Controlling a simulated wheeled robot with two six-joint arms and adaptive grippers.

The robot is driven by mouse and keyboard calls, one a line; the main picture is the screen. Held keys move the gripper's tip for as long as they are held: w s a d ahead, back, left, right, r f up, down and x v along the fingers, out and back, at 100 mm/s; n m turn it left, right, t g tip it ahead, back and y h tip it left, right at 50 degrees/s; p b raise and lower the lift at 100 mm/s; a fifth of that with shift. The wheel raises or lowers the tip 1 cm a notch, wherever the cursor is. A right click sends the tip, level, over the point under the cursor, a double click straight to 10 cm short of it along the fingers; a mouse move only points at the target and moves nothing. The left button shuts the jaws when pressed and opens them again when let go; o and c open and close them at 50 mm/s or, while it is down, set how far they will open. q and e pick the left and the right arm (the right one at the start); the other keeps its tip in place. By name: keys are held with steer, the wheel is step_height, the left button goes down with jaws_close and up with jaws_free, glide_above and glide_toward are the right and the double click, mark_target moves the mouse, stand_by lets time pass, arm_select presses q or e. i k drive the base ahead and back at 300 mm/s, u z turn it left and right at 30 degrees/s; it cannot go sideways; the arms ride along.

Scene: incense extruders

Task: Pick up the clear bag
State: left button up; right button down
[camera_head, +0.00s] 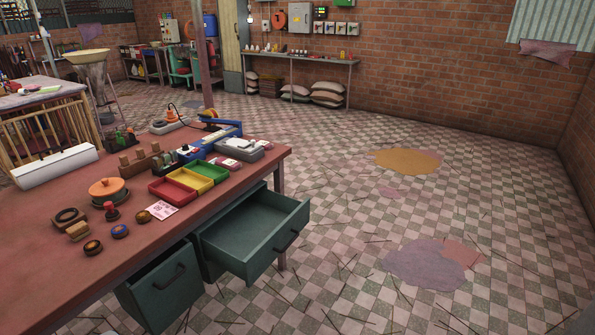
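I cannot pick out a clear bag with certainty. Two small packets with dark red contents, one at the table's right edge (225,163) and one behind it (264,144), may be bags, but they are too small to tell. They lie on the red-topped table (50,215), beside a grey box-like device (239,150). Neither of my grippers is in view.
The tiled floor (340,210) at right is mostly open, with scattered sticks.

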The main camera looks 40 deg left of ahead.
mark_target(232, 165)
steer(key=i, duration=2.6)
steer(key=u, duration=0.5)
steer(key=i, duration=1.2)
steer(key=u, duration=0.9)
steer(key=i, duration=0.9)
steer(key=u, duration=0.8)
